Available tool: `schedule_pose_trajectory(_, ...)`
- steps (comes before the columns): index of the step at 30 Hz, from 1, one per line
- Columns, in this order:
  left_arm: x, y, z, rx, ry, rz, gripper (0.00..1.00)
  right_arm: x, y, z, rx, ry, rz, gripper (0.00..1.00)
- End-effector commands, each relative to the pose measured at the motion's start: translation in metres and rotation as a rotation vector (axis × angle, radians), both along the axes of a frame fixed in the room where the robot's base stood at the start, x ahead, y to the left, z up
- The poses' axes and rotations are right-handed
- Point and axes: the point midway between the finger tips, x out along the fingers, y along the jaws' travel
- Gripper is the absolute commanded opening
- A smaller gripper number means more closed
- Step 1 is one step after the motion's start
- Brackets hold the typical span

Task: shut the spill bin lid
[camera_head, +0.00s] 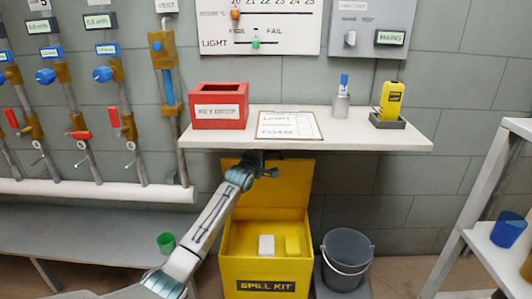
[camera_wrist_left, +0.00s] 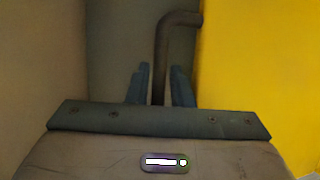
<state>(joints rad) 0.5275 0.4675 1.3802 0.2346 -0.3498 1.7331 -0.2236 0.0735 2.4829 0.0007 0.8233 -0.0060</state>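The yellow spill bin (camera_head: 264,265), labelled SPILL KIT, stands under the shelf in the head view. Its lid (camera_head: 292,185) is open and upright at the back; a yellow surface also fills the right of the left wrist view (camera_wrist_left: 260,70). My left gripper (camera_head: 267,172) is at the lid's upper left part, just below the shelf. In the left wrist view its fingers (camera_wrist_left: 163,80) are apart, with a dark bent bar (camera_wrist_left: 162,50) between them, running up and right to the yellow surface. Gaps show on both sides of the bar. My right gripper is not in view.
The white shelf (camera_head: 360,137) is just above my left gripper. A white block (camera_head: 267,245) and a yellow block (camera_head: 292,245) lie in the bin. A grey bucket (camera_head: 347,255) stands right of it. A green cup (camera_head: 166,243) is left of my arm.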

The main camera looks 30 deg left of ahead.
Motion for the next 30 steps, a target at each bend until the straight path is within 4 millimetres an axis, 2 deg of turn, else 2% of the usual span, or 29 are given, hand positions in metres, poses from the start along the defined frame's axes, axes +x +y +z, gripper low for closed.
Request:
schedule_pose_trajectory(8, 0.001, 0.000, 0.001, 0.000, -0.001, 0.000, 0.20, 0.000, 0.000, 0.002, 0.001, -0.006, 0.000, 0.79)
schedule_pose_trajectory(11, 0.001, 0.000, 0.000, 0.001, -0.001, 0.000, 0.00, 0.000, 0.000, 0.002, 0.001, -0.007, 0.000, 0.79)
schedule_pose_trajectory(20, 0.001, 0.000, 0.000, 0.001, -0.002, 0.000, 0.00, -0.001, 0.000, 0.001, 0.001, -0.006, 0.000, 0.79)
schedule_pose_trajectory(30, -0.005, -0.003, -0.007, 0.028, -0.043, 0.004, 0.00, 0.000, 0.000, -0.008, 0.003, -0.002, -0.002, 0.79)
